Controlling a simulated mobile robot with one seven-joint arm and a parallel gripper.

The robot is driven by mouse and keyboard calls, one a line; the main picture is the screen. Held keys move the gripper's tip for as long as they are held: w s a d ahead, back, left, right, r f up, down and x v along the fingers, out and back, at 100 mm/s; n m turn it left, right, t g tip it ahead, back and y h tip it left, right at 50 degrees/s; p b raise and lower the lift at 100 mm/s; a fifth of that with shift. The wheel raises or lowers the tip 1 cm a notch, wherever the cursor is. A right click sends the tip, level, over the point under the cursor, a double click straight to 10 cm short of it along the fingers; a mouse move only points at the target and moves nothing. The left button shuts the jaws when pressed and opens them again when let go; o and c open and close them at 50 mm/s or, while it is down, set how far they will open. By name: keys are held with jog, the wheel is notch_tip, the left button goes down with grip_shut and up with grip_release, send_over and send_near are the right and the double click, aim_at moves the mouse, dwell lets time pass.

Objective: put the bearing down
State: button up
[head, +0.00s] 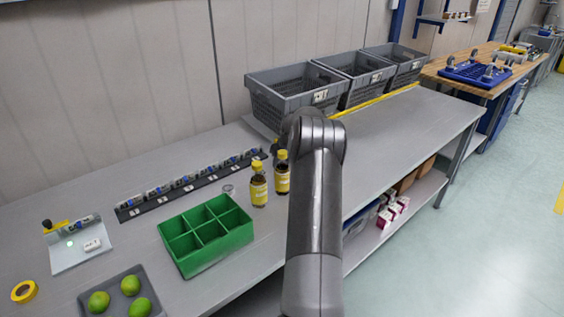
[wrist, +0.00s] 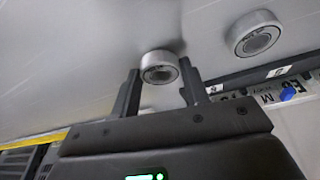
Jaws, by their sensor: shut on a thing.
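A metal ring-shaped bearing (wrist: 159,68) sits between the fingertips of my gripper (wrist: 161,80) in the wrist view. The gripper is shut on it. The grey table surface shows behind the bearing; I cannot tell whether the bearing touches it. A second bearing (wrist: 255,34) lies on the table in the wrist view, apart from the gripper, close to the dark label strip. A small ring, likely this second bearing (head: 228,188), shows in the head view by the green box. In the head view, my arm hides the gripper and the held bearing.
Two yellow-labelled bottles (head: 259,186) stand between the green divided box (head: 205,236) and my arm. A dark label strip (head: 190,186) with several small items runs along the table. Grey crates (head: 297,92) stand at the back. The table right of my arm is clear.

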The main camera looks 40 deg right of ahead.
jog(key=shift+f, duration=0.1)
jog(key=o, duration=1)
jog(key=d+v, duration=0.1)
jog(key=v, duration=1.1)
jog(key=s+a+r, duration=0.3)
jog(key=a+r, duration=0.2)
jog(key=a, duration=0.5)
jog(key=s+a+r+n, duration=0.1)
jog(key=s+a+r, duration=0.35)
jog(key=a, duration=0.65)
jog(key=s+a+r, duration=0.2)
jog(key=a+r, duration=0.4)
jog(key=a, duration=0.4)
jog(key=s+a+f, duration=0.1)
jog(key=s+a, duration=0.4)
jog(key=s, duration=0.3)
jog(key=s+a+f, duration=0.1)
jog(key=s+a, duration=0.4)
jog(key=s, duration=0.3)
jog(key=s+a+f+n+t, duration=0.1)
jog(key=s+a+f, duration=0.1)
jog(key=s+a, duration=0.4)
jog(key=s, duration=0.2)
jog(key=shift+s+y, duration=0.35)
jog(key=shift+y, duration=0.05)
